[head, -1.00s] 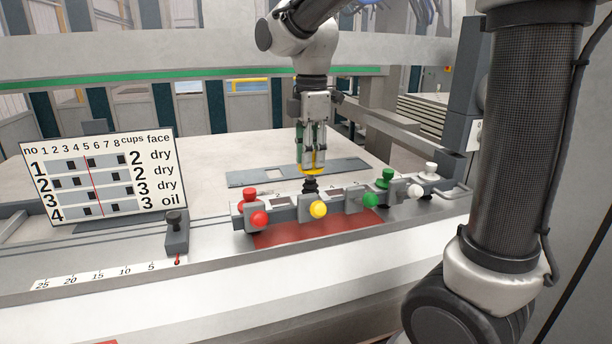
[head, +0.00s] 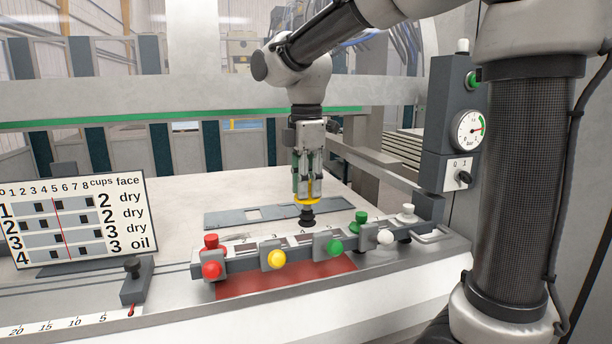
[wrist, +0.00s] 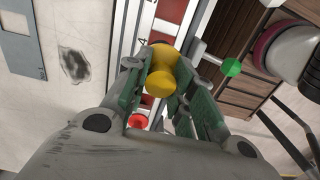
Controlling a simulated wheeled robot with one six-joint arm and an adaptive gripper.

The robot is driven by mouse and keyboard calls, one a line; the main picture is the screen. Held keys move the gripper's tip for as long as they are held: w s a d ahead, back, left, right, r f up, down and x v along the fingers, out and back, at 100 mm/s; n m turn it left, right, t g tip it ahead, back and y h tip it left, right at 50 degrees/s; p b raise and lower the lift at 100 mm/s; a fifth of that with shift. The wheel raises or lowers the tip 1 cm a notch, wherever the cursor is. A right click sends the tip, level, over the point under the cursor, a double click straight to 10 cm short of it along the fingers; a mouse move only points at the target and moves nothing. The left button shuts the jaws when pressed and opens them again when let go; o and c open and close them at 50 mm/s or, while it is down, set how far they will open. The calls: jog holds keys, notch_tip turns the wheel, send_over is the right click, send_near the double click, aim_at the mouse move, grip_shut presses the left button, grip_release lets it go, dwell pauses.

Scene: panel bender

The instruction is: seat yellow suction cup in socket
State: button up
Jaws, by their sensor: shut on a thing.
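My gripper (head: 308,196) is shut on the yellow suction cup (head: 307,201), with its black bellows (head: 307,217) hanging down. The cup is upright, over or just behind the rail between the yellow and green knobs; I cannot tell whether it touches anything. In the wrist view, the yellow cup (wrist: 160,82) shows between the fingers. The socket rail (head: 318,241) carries red, yellow (head: 276,258), green and white knobs along its front. A red cup (head: 211,241), a green cup (head: 361,217) and a white cup (head: 407,213) stand along it. The socket opening under the held cup is not clear.
A chart board (head: 75,222) and a dark stop block (head: 135,283) stand at left. A flat sheet with a cutout (head: 225,217) lies behind the rail. A red strip (head: 285,280) is in front. A gauge post (head: 452,130) rises at right.

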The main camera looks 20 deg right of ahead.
aim_at(306, 210)
jog(key=shift+f, duration=4.35)
jog(key=o, duration=1.1)
notch_tip(306, 210, up, 12)
